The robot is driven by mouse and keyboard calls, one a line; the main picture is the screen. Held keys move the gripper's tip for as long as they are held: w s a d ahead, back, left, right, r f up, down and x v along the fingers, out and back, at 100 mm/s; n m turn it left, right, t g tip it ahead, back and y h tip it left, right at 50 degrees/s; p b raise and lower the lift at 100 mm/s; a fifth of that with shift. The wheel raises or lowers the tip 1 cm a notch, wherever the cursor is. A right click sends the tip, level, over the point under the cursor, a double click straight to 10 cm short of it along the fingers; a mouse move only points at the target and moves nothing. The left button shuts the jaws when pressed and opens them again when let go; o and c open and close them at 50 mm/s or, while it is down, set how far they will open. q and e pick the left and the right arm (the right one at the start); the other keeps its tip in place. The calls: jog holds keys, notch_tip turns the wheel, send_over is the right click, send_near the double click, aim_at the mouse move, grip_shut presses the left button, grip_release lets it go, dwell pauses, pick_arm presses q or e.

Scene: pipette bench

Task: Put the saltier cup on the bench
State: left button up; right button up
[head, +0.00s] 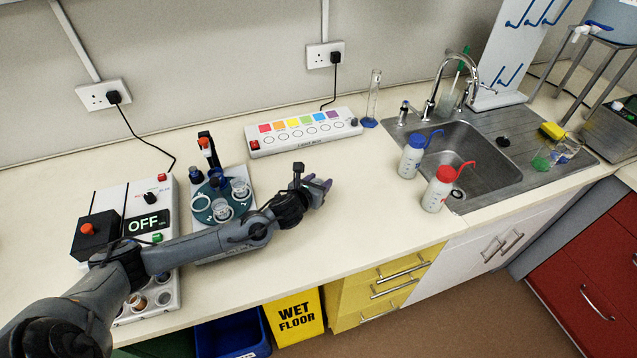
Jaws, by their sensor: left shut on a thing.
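Small clear cups stand on a round teal carousel (230,218): one cup (222,210) near its front and another cup (240,188) at its right. A ring-shaped place (201,203) at its left looks empty. Which cup is saltier cannot be seen. My left gripper (321,189) is above the bench (350,225), right of the carousel. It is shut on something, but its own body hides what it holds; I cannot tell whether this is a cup. My right gripper is out of view.
A white box with an OFF display (148,224) stands left, partly behind my arm. A light box with coloured squares (303,132) and a cylinder (373,95) stand at the back. Blue-capped (411,160) and red-capped (437,192) bottles stand by the sink (480,170). Bench right of my gripper is clear.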

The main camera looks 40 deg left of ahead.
pick_arm(q)
jog(key=o, duration=1)
jog(key=shift+f, duration=0.1)
jog(key=shift+o, duration=0.2)
jog(key=shift+s+r, duration=0.1)
jog(key=shift+r, duration=0.1)
jog(key=v, duration=1.1)
jog(key=shift+s+r, duration=0.2)
jog(key=shift+s, duration=0.15)
